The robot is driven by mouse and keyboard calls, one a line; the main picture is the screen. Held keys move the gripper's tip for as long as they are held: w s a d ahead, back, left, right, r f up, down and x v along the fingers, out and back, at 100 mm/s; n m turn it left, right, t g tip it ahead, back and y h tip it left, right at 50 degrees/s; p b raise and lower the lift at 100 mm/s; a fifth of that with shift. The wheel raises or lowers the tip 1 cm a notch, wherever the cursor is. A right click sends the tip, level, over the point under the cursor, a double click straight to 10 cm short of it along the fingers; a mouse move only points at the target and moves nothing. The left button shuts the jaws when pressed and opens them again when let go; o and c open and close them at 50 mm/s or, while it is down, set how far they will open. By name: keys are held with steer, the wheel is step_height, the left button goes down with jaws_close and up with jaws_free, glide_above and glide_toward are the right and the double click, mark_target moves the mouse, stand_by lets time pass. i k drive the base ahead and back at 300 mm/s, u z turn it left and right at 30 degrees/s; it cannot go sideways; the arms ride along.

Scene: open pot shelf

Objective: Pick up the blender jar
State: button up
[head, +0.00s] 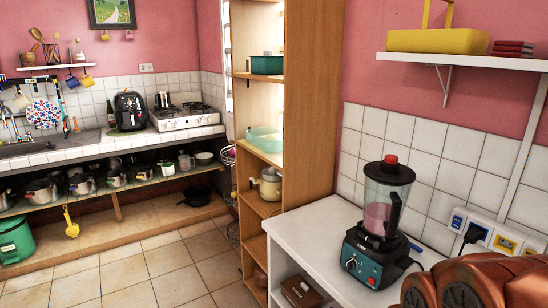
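The blender jar (378,213) is a clear, dark-tinted jar with a black lid, a red cap and a black handle on its right side. It stands upright on the blender's dark teal base (366,265), on the white counter (322,233) right of centre. Something pinkish shows through the lower part of the jar. My gripper is not in view.
A tall wooden shelf (303,120) stands left of the counter. A white wall shelf (470,61) holding a yellow basket (432,41) is above right. A brown rounded object (480,285) fills the bottom right corner. Open tiled floor (150,270) lies left.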

mark_target(385, 204)
steer(key=u, duration=0.35)
steer(key=k, duration=0.45)
steer(key=u, duration=1.65)
steer(key=i, duration=0.8)
steer(key=z, duration=0.7)
steer(key=i, duration=0.55)
steer(key=z, duration=0.45)
